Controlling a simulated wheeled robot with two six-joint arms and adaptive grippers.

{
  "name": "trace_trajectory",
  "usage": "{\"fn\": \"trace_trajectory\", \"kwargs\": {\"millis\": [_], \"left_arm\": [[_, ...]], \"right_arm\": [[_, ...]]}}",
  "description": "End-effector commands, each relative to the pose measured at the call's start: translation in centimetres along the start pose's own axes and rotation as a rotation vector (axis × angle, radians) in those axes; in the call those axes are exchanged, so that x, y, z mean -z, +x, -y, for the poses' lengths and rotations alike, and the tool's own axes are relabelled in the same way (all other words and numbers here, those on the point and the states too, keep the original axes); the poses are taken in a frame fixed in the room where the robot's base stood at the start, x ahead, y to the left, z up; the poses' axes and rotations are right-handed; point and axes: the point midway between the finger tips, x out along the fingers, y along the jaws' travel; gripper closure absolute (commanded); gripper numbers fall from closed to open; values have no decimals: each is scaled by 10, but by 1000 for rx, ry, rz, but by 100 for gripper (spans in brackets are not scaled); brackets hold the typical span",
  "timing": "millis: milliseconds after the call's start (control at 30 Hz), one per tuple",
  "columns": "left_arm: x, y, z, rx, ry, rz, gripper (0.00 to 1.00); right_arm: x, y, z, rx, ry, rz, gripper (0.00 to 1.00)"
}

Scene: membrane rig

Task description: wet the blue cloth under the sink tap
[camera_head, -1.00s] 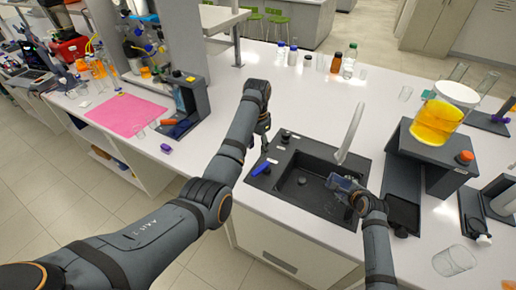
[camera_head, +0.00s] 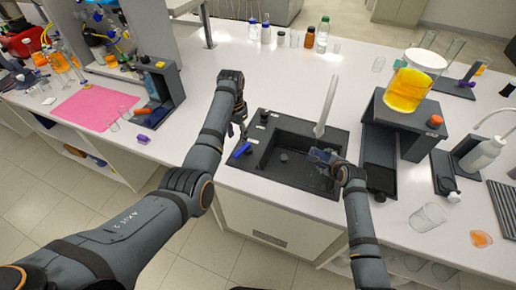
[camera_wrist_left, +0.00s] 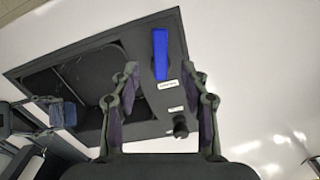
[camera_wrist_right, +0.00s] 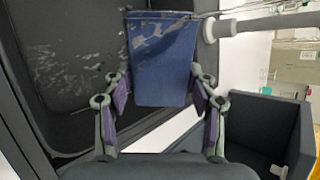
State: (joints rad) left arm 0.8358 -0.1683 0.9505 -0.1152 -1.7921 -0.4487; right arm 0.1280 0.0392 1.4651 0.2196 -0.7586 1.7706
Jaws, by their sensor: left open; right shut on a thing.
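The blue cloth (camera_head: 320,156) is in my right gripper (camera_head: 335,166), over the sink basin (camera_head: 290,170) and close to the tap spout (camera_head: 327,108). In the right wrist view the cloth (camera_wrist_right: 163,62) hangs flat beyond the fingers, with pale glossy streaks on its upper left, beside the tap's end (camera_wrist_right: 212,30). I cannot clearly tell whether water runs. My left gripper (camera_head: 240,132) is open and empty above the sink's left rim. In the left wrist view a blue lever (camera_wrist_left: 161,52) lies just beyond and between its fingertips (camera_wrist_left: 160,74), with a black knob (camera_wrist_left: 180,127) nearby.
An orange-filled vessel (camera_head: 408,90) stands on a dark raised stand (camera_head: 402,122) right of the sink. A pink mat (camera_head: 92,106) lies at left. Several bottles stand behind the sink.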

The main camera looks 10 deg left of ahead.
Motion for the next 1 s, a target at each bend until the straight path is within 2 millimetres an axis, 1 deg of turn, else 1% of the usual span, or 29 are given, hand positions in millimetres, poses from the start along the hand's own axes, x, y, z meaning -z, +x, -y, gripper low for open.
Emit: {"fn": "trace_trajectory", "kwargs": {"millis": [33, 200, 333, 400, 500, 733, 767, 1000], "left_arm": [[-1, 12, 0, -2, 0, 4, 55], [-1, 50, 0, -1, -1, 4, 55], [0, 70, 0, 0, -1, 2, 55], [0, 78, 0, 0, -1, 1, 55], [0, 83, 0, 0, -1, 1, 55], [0, 84, 0, 0, -1, 0, 55], [0, 84, 0, 0, -1, 0, 56], [0, 84, 0, 0, -1, 0, 89]], "right_arm": [[0, 0, 0, 0, 0, 0, 68], [0, 0, 0, 0, 0, 0, 68], [0, 0, 0, 0, 0, 0, 68], [0, 0, 0, 0, 0, 0, 68], [0, 0, 0, 0, 0, 0, 68], [0, 0, 0, 0, 0, 0, 68], [0, 0, 0, 0, 0, 0, 68], [0, 0, 0, 0, 0, 0, 68]]}}
